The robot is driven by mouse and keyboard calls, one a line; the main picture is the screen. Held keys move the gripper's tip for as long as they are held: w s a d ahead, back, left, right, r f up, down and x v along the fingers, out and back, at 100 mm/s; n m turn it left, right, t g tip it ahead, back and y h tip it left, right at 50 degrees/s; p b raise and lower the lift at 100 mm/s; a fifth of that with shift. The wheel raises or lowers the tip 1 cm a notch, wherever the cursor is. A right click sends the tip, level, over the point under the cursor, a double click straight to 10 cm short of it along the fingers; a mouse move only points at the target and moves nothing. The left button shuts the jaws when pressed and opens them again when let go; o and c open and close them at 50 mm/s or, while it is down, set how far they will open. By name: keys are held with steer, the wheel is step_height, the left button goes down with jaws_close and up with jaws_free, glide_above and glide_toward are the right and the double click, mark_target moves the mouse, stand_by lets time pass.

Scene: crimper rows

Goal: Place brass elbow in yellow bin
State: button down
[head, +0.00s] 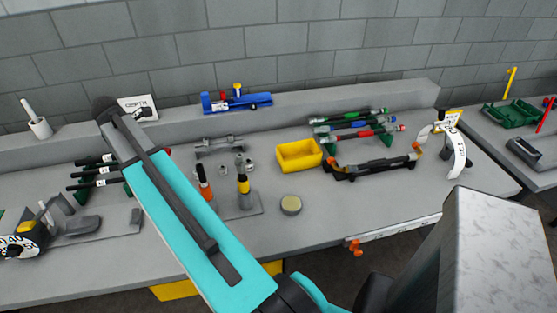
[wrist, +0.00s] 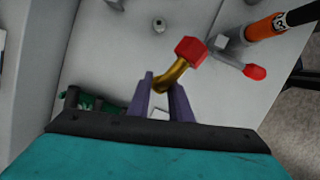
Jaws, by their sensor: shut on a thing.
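The brass elbow (wrist: 173,72) is a bent golden pipe with a red end piece, seen in the wrist view. My gripper (wrist: 164,88) is shut on it, with a purple-grey finger on each side. The red end points up and right, away from the fingers. The yellow bin (head: 298,155) stands on the grey bench in the head view, right of the middle, and looks empty. It does not show in the wrist view. My turquoise arm hides the gripper and most or all of the elbow in the head view.
Two upright handled tools, one orange and black (head: 204,184) and one with a yellow band (head: 243,187), stand left of the bin. A round tin (head: 291,205) sits in front of it. Racked coloured tools (head: 355,125) lie to its right. A blue fixture (head: 236,101) is behind.

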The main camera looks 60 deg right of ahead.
steer(key=s+d, duration=0.7)
steer(key=d, duration=0.4)
steer(key=s+d, duration=0.7)
steer(key=d, duration=0.3)
steer(key=s+d+f+p, duration=0.1)
steer(key=s+d, duration=0.6)
steer(key=s, duration=0.3)
steer(key=s+d+g, duration=0.1)
steer(key=s+d, duration=0.5)
steer(key=s, duration=0.4)
steer(key=shift+s+d+f+p, duration=0.25)
steer(key=shift+d+f+p, duration=0.1)
steer(key=p, duration=0.2)
glide_toward(292, 154)
steer(key=shift+s+a+f+g, duration=0.15)
steer(key=shift+s+a+f, duration=0.15)
steer(key=shift+s+f, duration=0.4)
steer(key=shift+s+a+f+g, duration=0.15)
steer(key=shift+s+a+f, duration=0.2)
steer(key=shift+s, duration=0.5)
steer(key=shift+f+p, duration=0.4)
steer(key=shift+f, duration=1.5)
